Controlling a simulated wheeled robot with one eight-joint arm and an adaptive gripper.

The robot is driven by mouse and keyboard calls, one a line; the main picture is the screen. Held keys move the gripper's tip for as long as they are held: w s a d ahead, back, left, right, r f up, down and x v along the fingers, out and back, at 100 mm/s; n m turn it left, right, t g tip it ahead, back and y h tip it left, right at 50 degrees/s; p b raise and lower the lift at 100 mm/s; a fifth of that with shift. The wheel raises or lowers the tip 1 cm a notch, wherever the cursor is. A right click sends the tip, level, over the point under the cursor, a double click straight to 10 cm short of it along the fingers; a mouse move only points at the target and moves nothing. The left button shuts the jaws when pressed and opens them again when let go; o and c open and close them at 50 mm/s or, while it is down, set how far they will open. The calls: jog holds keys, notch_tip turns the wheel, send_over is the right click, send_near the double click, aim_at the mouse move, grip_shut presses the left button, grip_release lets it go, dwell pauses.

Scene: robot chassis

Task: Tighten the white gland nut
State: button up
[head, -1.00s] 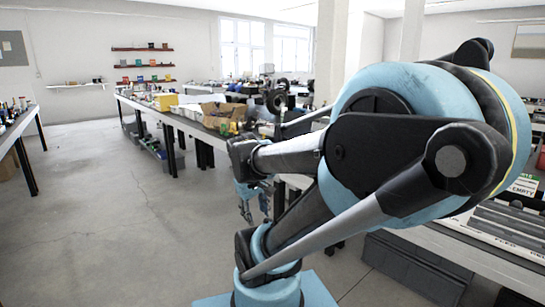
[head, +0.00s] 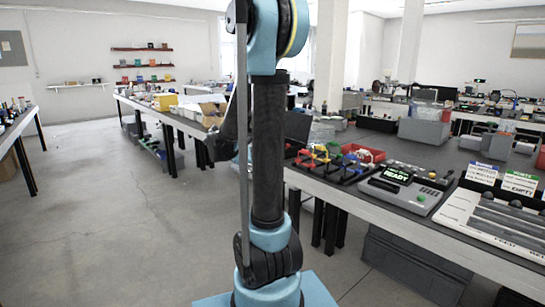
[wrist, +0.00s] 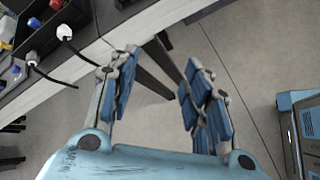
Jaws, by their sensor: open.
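My gripper (wrist: 160,62) shows in the wrist view with its blue-padded fingers spread wide and nothing between them. Below it are bare floor and a dark table leg. At the upper left of that view, a white nut-like fitting (wrist: 64,32) with a black cable sits by the table edge, left of my left finger and apart from it. A second pale fitting (wrist: 32,58) with a cable is beside it. I cannot tell for certain which is the gland nut. In the head view my upright arm stands in front, and my gripper cannot be made out.
In the head view, the workbench (head: 342,190) on the right carries a rack of coloured parts (head: 322,160), a red bin (head: 364,153), a grey device (head: 405,190) reading "READY", and labelled trays (head: 497,220). Grey drawers (head: 405,262) stand beneath. The floor (head: 110,210) on the left is clear.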

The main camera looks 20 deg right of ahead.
jog(key=w+a+f+n+t+h, duration=0.15)
jog(key=w+n+h, duration=0.3)
jog(key=w, duration=0.45)
jog(key=w+a+f+n+t+h, duration=0.1)
jog(key=w+f+n+h, duration=0.3)
jog(key=w, duration=0.5)
jog(key=shift+n+y, duration=0.65)
jog(key=shift+n, duration=0.1)
jog(key=x, duration=0.6)
jog(key=r+x, duration=0.1)
jog(key=x, duration=1.1)
jog(key=shift+w+a+r, duration=0.15)
jog(key=shift+w+r, duration=0.1)
grip_shut()
